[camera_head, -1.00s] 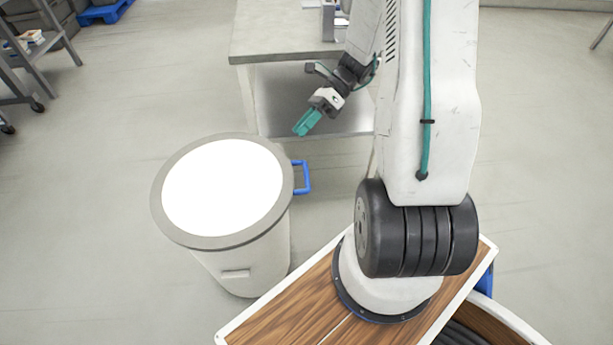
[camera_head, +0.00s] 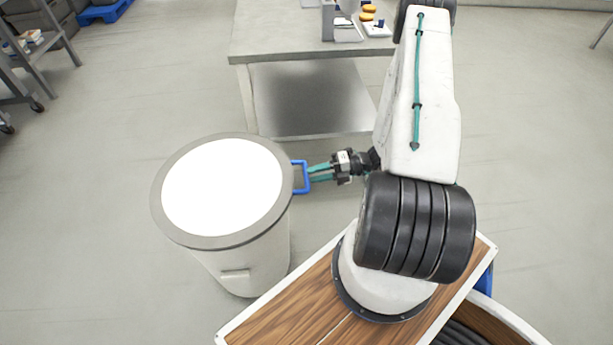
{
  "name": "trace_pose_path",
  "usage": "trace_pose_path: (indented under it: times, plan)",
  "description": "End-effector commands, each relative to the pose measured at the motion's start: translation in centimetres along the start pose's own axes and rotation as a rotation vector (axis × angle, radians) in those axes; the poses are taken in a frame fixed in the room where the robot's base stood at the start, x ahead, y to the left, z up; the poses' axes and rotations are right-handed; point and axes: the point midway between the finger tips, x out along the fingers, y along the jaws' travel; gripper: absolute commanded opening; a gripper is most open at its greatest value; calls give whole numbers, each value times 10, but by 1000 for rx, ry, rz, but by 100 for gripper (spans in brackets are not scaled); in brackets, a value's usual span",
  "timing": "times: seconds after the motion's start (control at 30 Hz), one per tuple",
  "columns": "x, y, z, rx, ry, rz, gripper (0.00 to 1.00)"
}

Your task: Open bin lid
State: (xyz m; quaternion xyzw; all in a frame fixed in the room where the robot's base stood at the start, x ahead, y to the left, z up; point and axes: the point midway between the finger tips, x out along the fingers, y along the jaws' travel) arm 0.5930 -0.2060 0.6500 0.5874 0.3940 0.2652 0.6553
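The bin (camera_head: 243,258) is a pale round container standing on the floor left of my base. Its lid (camera_head: 170,222) is closed, with a grey rim and a bright white top. A blue handle (camera_head: 305,177) sticks out from the lid's right side. My gripper (camera_head: 312,173) has teal fingers and points left at the handle. The two fingers show a gap between them, and their tips are at the handle's outer bar. I cannot tell whether they touch it or reach around it.
A grey table (camera_head: 275,35) with a lower shelf stands behind the bin, with a holder and some food (camera_head: 369,12) on top. A shelf cart (camera_head: 30,50) is at the far left. The floor left of the bin is clear.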

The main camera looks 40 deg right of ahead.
Motion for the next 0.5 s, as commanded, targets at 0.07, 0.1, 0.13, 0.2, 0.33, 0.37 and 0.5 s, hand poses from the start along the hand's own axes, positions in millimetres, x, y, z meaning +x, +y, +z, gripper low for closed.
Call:
trace_pose_path:
  times: [0.07, 0.1, 0.13, 0.2, 0.33, 0.37, 0.5]
  plan:
    - [14, 0, -1, -1, 4, 0, 35]
    - [19, 0, 0, -2, 3, 0, 35]
    - [22, 0, 0, -2, 4, 0, 35]
    - [29, 0, 0, -2, 2, -1, 35]
    - [36, 0, 0, -2, 2, -1, 35]
    - [36, 0, 0, -2, 1, -1, 35]
    - [37, 0, 0, -2, 0, -1, 35]
